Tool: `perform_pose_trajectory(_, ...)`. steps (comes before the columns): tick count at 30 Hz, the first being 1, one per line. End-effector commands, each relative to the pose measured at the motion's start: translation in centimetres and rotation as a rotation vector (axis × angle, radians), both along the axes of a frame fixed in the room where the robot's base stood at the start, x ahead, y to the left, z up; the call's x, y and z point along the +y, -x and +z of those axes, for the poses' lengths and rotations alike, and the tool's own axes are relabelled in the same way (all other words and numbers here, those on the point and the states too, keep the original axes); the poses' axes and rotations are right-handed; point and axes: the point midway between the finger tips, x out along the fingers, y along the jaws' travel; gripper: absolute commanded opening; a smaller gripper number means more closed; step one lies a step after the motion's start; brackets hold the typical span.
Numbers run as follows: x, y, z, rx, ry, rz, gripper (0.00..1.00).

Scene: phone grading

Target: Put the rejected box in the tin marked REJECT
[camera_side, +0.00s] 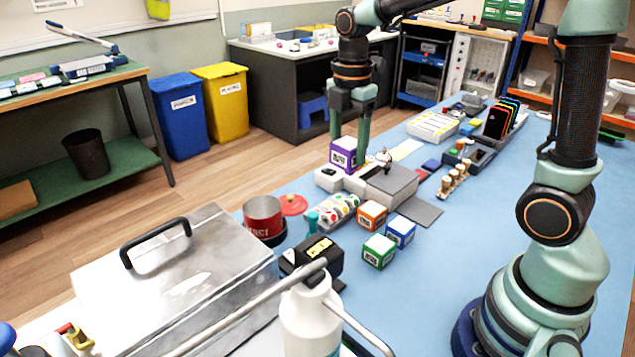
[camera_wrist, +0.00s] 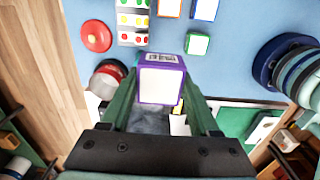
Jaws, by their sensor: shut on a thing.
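A purple-edged white box with a dark printed code (camera_side: 344,152) is held between the fingers of my gripper (camera_side: 356,150), above a grey and white device. The wrist view shows this box (camera_wrist: 161,82) between the two green fingers (camera_wrist: 160,98). A red open tin (camera_side: 263,216) stands on the blue table, to the left of and nearer than my gripper in the side view. What seems to be the same tin (camera_wrist: 108,74) shows left of the box in the wrist view. Nothing shows which box is rejected.
Orange (camera_side: 372,215), blue (camera_side: 400,231) and green (camera_side: 378,251) boxes stand on the table. A red lid (camera_side: 293,205) and a strip of coloured dots (camera_side: 333,210) lie near the tin. The device (camera_side: 392,182) is below my gripper.

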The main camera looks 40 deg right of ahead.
Motion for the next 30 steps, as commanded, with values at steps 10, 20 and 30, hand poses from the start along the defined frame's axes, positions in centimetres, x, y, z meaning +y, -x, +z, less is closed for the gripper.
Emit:
perform_pose_trajectory(10, 5.3, -8.2, -2.6, 0.003, 0.000, 0.005, 0.06)
perform_pose_trajectory(20, 10.4, -12.9, -6.2, 0.002, 0.000, 0.002, 0.06)
perform_pose_trajectory(30, 11.5, -13.7, -7.5, 0.000, 0.000, 0.000, 0.06)
